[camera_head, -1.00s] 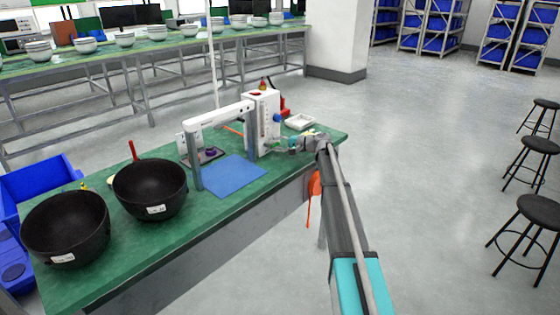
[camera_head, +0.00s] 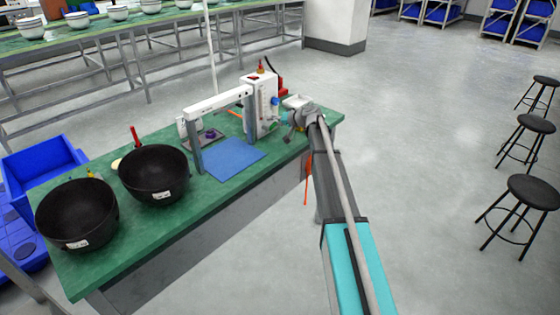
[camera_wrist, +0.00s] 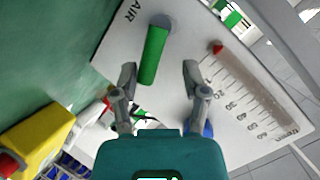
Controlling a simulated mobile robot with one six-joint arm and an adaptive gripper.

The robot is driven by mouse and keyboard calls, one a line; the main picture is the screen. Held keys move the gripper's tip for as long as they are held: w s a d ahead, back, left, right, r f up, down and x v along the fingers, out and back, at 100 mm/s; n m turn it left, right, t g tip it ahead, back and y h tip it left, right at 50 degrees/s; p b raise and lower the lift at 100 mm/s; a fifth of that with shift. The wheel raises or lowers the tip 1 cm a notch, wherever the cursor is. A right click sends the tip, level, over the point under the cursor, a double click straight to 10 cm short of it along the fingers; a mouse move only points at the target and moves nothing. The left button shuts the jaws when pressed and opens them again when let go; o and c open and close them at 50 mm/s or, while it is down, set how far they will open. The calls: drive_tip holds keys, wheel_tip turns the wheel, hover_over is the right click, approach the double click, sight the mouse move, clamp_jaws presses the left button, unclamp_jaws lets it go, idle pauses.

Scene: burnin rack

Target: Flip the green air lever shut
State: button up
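In the wrist view the green air lever (camera_wrist: 153,55) hangs from a round grey pivot on a white panel (camera_wrist: 225,110), beside the printed word "AIR". My gripper (camera_wrist: 158,75) is open, its two fingers spread in front of the panel. The lever's lower end lies between the fingertips in the picture, nearer the left one; I cannot tell whether they touch. In the head view the white machine (camera_head: 262,105) stands at the far right of the green bench, and my gripper (camera_head: 289,128) is at its right side.
A white tray (camera_head: 296,101) lies behind my gripper. A blue mat (camera_head: 232,157) lies before the machine, and two black bowls (camera_head: 76,214) (camera_head: 154,174) stand at the left. A yellow block (camera_wrist: 38,138) shows in the wrist view.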

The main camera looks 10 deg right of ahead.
sight(264, 121)
drive_tip(key=n+h, duration=0.1)
drive_tip(key=s+a+r+n+t+h+p, duration=0.1)
drive_tip(key=n, duration=0.1)
drive_tip(key=shift+a, duration=0.2)
drive_tip(key=n+t+h, duration=0.1)
drive_tip(key=s+a+n+h, duration=0.1)
drive_tip(key=n, duration=0.1)
drive_tip(key=shift+a+r+t, duration=0.15)
drive_tip(key=shift+t, duration=0.25)
drive_tip(key=p+v, duration=0.6)
drive_tip(key=v, duration=0.8)
drive_tip(key=s+a+f+g+p, duration=0.2)
drive_tip(key=s+a+g, duration=0.1)
drive_tip(key=s, duration=0.6)
drive_tip(key=s+a+f+m+g+h+p, duration=0.1)
drive_tip(key=s+a+g, duration=0.3)
drive_tip(key=s, duration=0.5)
drive_tip(key=shift+s+f+g+h+p, duration=0.2)
drive_tip(key=shift+f+g+h+p, duration=0.1)
drive_tip(key=shift+f+p, duration=0.2)
